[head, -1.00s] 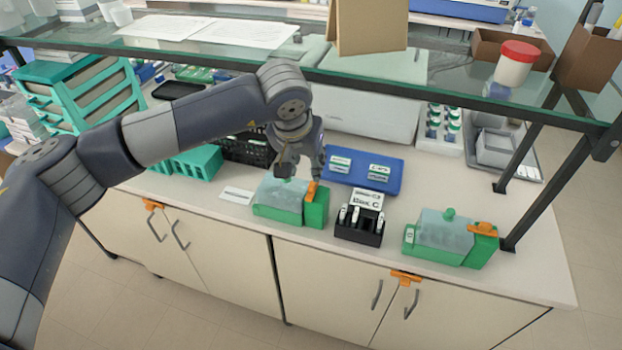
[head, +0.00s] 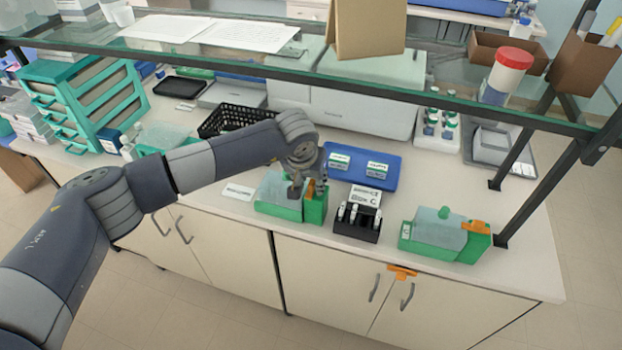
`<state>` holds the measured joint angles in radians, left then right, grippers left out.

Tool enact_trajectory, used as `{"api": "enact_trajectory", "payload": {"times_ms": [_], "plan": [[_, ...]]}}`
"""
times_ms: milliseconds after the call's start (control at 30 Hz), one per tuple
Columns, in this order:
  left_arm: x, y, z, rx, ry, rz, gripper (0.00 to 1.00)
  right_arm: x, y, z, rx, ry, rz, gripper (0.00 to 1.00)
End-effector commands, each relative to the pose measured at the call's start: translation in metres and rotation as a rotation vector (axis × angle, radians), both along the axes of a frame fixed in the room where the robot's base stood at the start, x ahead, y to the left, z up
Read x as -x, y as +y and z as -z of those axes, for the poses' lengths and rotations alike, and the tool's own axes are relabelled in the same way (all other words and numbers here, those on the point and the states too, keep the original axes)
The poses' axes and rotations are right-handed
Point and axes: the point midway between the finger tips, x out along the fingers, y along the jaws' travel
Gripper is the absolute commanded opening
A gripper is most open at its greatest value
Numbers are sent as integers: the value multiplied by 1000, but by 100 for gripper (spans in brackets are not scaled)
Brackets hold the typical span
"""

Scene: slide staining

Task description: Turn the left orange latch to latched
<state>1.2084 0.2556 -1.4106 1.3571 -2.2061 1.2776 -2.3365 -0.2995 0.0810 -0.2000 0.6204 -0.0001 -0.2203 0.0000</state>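The left green box (head: 277,208) with a translucent lid stands near the counter's front edge. Its orange latch is almost wholly hidden behind my gripper at the box's right end. My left gripper (head: 309,188) points down at that end, with its two fingers apart. I cannot tell whether they touch the latch. A similar green box (head: 440,250) stands at the right, with its own orange latch (head: 475,227) lying across its right end. My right gripper is not in view.
A black slide rack (head: 356,226) with a white label stands right of the left box. A blue tray (head: 384,173) lies behind it. A glass shelf with a dark front bar (head: 440,97) spans above. Bare counter (head: 392,213) lies between the rack and the right box.

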Motion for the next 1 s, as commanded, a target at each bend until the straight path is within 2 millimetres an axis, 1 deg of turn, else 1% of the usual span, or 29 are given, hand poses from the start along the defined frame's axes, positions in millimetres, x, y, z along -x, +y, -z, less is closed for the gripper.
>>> {"api": "enact_trajectory", "payload": {"times_ms": [33, 100, 333, 467, 667, 867, 1000], "plan": [[0, 0, 0, 0, 0, 0, 13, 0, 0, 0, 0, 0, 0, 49], [0, 0, 0, 0, 0, 0, 0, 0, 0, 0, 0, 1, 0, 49], [0, 0, 0, 0, 0, -2, 0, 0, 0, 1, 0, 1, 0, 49], [0, -1, 1, 1, -1, -22, 0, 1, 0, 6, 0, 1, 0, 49], [0, -2, 4, 0, -4, -103, 0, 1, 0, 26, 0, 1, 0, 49], [0, -3, 6, 0, -6, -259, 0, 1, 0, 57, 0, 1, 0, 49], [-1, -4, 6, 0, -6, -393, 0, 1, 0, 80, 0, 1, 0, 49]]}}
